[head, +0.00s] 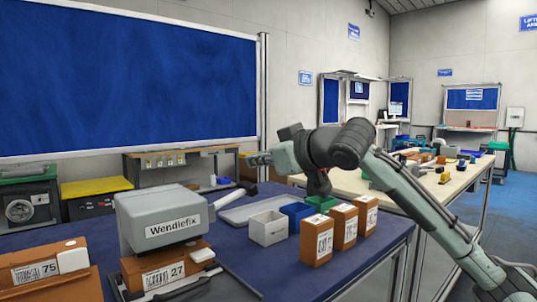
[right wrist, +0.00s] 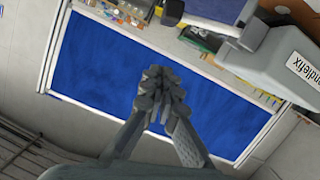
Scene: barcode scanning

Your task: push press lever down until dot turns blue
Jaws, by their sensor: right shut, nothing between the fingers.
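The press is a grey machine (head: 165,218) labelled "Wendiefix" on the blue-topped table in the head view. Its lever (head: 233,196) sticks out to the right and slants up to a dark end. An orange box (head: 150,279) marked 27 sits under the press head. I see no coloured dot. My right gripper (head: 253,159) is shut and empty, in the air above and behind the lever, apart from it. In the right wrist view my shut fingers (right wrist: 163,95) point up, with the press (right wrist: 285,65) and lever (right wrist: 256,35) at upper right. My left gripper is out of view.
An orange box (head: 48,271) marked 75 stands left of the press. Right of it are a white bin (head: 268,230), a blue bin (head: 296,212) and three orange barcoded boxes (head: 317,240). A large blue board (head: 130,85) stands behind. Bare blue tabletop (head: 238,262) shows in front.

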